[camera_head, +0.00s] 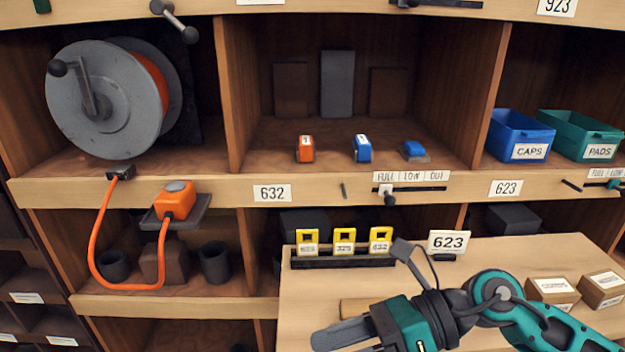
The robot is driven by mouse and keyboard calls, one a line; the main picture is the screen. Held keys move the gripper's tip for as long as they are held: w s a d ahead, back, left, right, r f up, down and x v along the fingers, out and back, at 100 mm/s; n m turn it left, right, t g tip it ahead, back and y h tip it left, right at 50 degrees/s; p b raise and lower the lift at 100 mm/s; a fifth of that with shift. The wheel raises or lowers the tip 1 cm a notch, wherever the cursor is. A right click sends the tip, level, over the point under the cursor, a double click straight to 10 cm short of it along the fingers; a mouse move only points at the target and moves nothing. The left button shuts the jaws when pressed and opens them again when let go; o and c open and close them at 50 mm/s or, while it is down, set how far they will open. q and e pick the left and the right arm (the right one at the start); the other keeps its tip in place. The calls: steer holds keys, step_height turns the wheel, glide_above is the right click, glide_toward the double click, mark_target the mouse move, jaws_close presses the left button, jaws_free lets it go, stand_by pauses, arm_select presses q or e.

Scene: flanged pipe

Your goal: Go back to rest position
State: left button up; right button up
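My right arm comes in from the lower right over the wooden table. Its gripper (338,334) points left at the bottom of the view. I see one grey finger shape, with no clear gap, so I cannot tell whether it is open or shut. No held object shows at its tip. My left gripper is not in view.
A wooden table (520,262) holds a black rack (342,260) with yellow tags, a 623 sign (448,242) and small boxes (552,290). Behind stands a shelf with a cable reel (105,100), orange connector (177,198), blue bin (520,135) and green bin (582,135).

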steer(key=w+r+m+t+y, duration=0.3)
steer(key=w+m+t+y, duration=0.25)
steer(key=m+t, duration=0.7)
steer(key=w+d+f+m+t+h, duration=0.3)
steer(key=d+f+m+t+h, duration=0.3)
steer(key=m, duration=1)
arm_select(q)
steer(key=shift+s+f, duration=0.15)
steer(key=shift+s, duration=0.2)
arm_select(e)
steer(key=s+d+f+m+g+h, duration=0.2)
steer(key=s+d+f+m+h, duration=0.1)
steer(key=f+m, duration=0.3)
steer(key=s+d+f+m+g+h, duration=0.1)
steer(key=s+d+f+m+h, duration=0.2)
steer(key=f, duration=0.6)
steer(key=s+d+f+m+g+h, duration=0.2)
steer(key=s+d+f+m+h, duration=0.1)
steer(key=f+m+h, duration=0.3)
step_height(320, 180, down, 2)
steer(key=s+m, duration=0.1)
steer(key=m, duration=0.2)
steer(key=shift+s+d+g, duration=0.15)
steer(key=shift+s+g, duration=0.2)
steer(key=shift+s, duration=0.05)
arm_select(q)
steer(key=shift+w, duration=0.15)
